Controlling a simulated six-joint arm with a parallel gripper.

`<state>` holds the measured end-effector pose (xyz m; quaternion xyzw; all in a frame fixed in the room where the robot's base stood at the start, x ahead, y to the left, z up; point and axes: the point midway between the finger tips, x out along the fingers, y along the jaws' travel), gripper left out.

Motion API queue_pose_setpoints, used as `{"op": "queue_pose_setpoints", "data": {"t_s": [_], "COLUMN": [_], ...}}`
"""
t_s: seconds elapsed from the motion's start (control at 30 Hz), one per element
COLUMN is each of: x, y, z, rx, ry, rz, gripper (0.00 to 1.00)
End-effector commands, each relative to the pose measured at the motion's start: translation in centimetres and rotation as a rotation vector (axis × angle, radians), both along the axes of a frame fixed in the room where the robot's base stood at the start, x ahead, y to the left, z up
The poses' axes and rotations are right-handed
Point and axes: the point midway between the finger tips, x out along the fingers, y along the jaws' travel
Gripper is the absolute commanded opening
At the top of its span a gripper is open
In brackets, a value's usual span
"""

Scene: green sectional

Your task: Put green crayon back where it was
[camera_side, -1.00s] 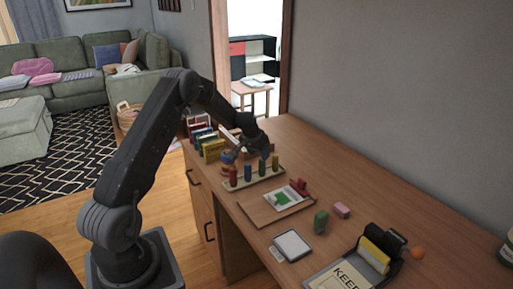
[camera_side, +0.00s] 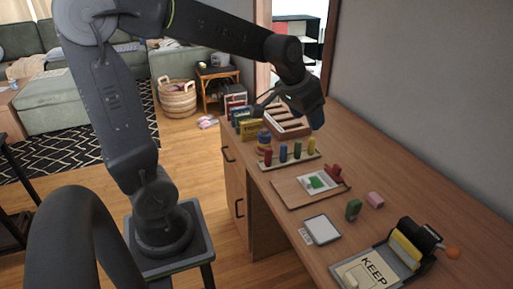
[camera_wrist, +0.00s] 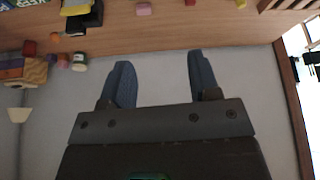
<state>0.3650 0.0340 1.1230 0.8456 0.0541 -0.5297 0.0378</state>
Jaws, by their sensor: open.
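A light peg holder (camera_side: 290,162) on the desk holds a row of upright crayon-like pegs: red (camera_side: 268,157), blue (camera_side: 283,153), green or dark teal (camera_side: 297,150) and yellow (camera_side: 311,146). They are too small to tell for certain whether they are crayons. My gripper (camera_wrist: 162,82) is open, with nothing between its two blue fingers in the wrist view. In the side view it is raised beyond the peg holder, near the wall, and its fingers are partly hidden. In the wrist view it faces the grey wall.
A slotted wooden rack (camera_side: 288,122) and a yellow box (camera_side: 252,129) stand beyond the pegs. A wooden board with a card (camera_side: 318,182), a green block (camera_side: 353,210), a pink block (camera_side: 375,200) and a KEEP tray (camera_side: 365,275) lie nearer.

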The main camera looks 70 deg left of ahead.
Motion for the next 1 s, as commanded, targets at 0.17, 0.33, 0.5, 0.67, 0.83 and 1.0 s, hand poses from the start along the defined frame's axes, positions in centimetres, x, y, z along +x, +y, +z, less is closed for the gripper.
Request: {"op": "queue_pose_setpoints", "data": {"t_s": [0.17, 0.33, 0.5, 0.67, 0.83, 1.0], "x": [-7.9, -13.4, -15.9, -16.2, -16.2, -16.1], "y": [-5.2, -7.5, -8.2, -8.3, -8.3, -8.3], "z": [1.4, 0.7, 0.0, -0.1, -0.1, -0.1], "rx": [0.007, 0.010, 0.009, 0.009, 0.009, 0.009], "ry": [-0.024, -0.036, -0.040, -0.039, -0.039, -0.039], "rz": [-0.074, -0.115, -0.131, -0.132, -0.132, -0.132], "gripper": [0.56, 0.56, 0.56, 0.56, 0.56, 0.56]}}
